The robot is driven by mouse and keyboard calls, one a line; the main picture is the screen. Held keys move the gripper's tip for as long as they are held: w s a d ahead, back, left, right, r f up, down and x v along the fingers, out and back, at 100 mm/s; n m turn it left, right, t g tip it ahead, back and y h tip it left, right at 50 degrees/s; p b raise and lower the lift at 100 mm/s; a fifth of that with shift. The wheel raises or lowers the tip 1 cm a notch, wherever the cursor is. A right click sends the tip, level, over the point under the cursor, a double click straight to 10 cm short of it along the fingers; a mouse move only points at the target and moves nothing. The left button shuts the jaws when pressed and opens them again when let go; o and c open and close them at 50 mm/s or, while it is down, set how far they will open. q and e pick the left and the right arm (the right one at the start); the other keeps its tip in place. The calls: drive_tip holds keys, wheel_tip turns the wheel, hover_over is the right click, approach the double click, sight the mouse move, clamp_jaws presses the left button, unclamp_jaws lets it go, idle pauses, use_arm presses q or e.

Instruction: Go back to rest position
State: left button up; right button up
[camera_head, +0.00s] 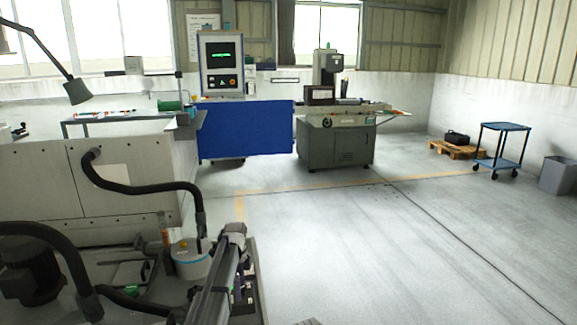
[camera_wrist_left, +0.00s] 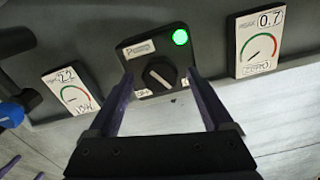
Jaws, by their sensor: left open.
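In the left wrist view my left gripper (camera_wrist_left: 160,76) is open, its two dark purple fingers spread and empty. The fingertips appear on either side of a black rotary knob (camera_wrist_left: 159,73). I cannot tell whether they touch it or how far in front they are. The knob is on a dark panel plate with a lit green lamp (camera_wrist_left: 180,37). In the head view my left arm reaches up from the bottom centre over dark equipment, and its fingertips cannot be made out. My right gripper is not in view.
Gauges flank the knob: a left gauge (camera_wrist_left: 72,92) and a right gauge (camera_wrist_left: 259,45). In the head view a black hose (camera_head: 130,187) and a white canister (camera_head: 190,260) are close left of my arm. Open floor (camera_head: 370,240) lies right. A blue cart (camera_head: 503,128) stands far right.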

use_arm(q)
drive_tip(key=m, duration=0.5)
drive_tip(key=shift+m, duration=0.3)
